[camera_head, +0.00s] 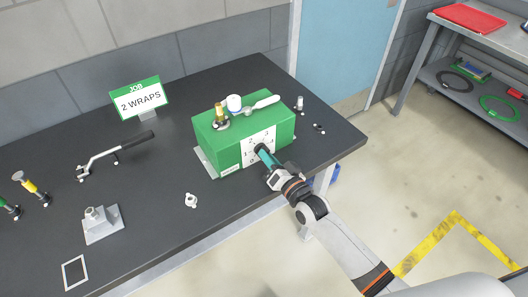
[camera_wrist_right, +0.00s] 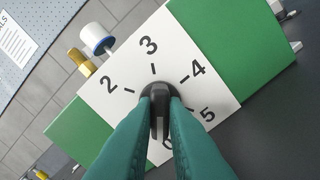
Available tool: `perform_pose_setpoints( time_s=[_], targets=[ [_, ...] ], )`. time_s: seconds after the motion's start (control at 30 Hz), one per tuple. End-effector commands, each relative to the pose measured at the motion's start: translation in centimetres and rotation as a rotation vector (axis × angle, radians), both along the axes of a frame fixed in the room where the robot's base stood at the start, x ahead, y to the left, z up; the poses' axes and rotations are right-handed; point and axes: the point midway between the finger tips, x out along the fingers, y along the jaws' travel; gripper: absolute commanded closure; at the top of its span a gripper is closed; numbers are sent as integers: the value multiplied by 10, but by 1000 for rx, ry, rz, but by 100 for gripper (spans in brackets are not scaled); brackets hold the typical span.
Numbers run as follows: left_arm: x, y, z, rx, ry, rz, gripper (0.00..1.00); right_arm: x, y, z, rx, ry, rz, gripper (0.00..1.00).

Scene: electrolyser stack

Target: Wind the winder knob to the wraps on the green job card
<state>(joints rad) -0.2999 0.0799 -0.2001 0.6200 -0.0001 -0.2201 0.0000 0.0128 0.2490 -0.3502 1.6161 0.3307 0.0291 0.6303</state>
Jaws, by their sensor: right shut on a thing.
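The green job card (camera_head: 141,100) stands at the back left of the table and reads "JOB 2 WRAPS". The green winder box (camera_head: 215,140) has a white dial plate (camera_head: 250,154) on its front. In the right wrist view the dial plate (camera_wrist_right: 195,50) shows 2, 3, 4 and 5 with tick marks; another figure is partly hidden by my fingers. My right gripper (camera_head: 265,156) is shut on the black winder knob (camera_wrist_right: 160,96) at the dial's centre. The knob's pointer mark cannot be made out. My left gripper is not in view.
A brass fitting (camera_head: 219,112), a white-and-blue spool (camera_head: 234,103) and a white-handled lever (camera_head: 262,105) sit on the box. A black-handled crank (camera_head: 115,155), a grey block (camera_head: 102,224) and a small white part (camera_head: 190,200) lie to the left, with bare table between.

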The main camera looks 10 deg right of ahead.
Motion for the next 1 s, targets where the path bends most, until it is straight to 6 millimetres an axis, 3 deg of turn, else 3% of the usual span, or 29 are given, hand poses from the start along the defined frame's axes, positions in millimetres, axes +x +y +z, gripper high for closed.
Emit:
perform_pose_setpoints(
  time_s=[0.13,0.47,0.7,1.0],
  targets=[
    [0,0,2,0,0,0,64,0,0,0,170,63,0,100],
    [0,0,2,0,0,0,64,0,0,-1,219,82,1,100],
    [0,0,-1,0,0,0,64,-1,1,-2,540,198,1,100],
    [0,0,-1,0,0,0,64,-1,2,-2,574,213,2,100]
  ],
)
